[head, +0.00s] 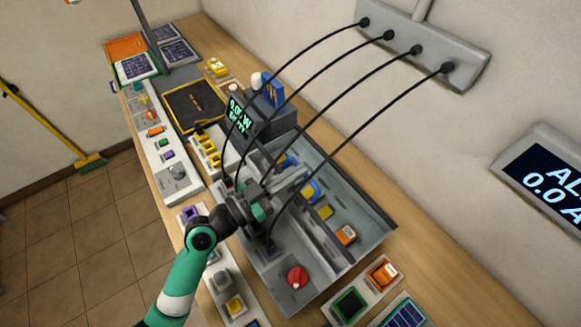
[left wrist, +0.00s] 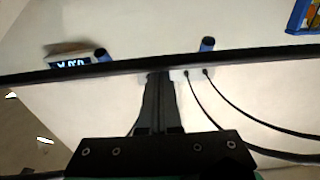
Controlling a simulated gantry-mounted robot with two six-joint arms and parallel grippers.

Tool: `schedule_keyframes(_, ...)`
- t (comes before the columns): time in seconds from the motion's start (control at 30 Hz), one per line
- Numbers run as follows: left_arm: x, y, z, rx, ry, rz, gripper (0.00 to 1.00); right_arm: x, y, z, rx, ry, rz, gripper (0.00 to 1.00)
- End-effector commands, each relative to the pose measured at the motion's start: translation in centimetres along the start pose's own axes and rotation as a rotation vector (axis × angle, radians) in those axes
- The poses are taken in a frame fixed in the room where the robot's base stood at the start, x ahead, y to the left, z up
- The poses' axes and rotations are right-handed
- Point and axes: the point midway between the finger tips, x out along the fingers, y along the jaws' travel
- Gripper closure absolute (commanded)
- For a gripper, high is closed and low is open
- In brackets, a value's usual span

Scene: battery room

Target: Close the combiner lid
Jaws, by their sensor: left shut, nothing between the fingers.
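The combiner (head: 272,279) is a grey open box in the middle of the bench in the head view, with a red knob (head: 297,277) near its front. Its inside shows, with coloured blocks in it. A grey panel (head: 362,200) rises along its wall side and looks like the raised lid. My left gripper (head: 300,178) is over the box, shut and empty, partly hidden among black cables. In the left wrist view its closed fingers (left wrist: 160,78) reach a long dark bar (left wrist: 240,62), perhaps the lid's edge; contact is unclear. My right gripper is not in view.
Several black cables (head: 340,113) hang from a grey wall strip (head: 475,70) across the box. A meter (head: 240,118) stands behind it. Modules with coloured buttons (head: 177,172) line the left, and an orange-button module (head: 383,275) sits in front. A wall display (head: 550,180) is at right.

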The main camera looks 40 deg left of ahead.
Motion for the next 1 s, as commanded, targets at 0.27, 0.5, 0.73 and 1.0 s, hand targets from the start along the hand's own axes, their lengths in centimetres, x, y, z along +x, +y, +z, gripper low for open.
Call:
schedule_keyframes(0.27, 0.1, 0.5, 0.1, -0.002, 0.019, 0.012, 1.00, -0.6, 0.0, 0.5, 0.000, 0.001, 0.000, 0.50)
schedule_keyframes(0.5, 0.1, 0.5, -0.1, -0.002, 0.018, 0.012, 1.00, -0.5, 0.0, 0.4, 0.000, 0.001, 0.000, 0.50)
schedule_keyframes(0.73, 1.2, 0.7, -4.0, 0.000, 0.020, 0.018, 1.00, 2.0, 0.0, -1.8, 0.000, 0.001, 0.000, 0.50)
schedule_keyframes(1.0, -5.0, 0.4, -3.4, -0.003, 0.017, 0.010, 1.00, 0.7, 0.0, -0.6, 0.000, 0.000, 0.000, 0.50)
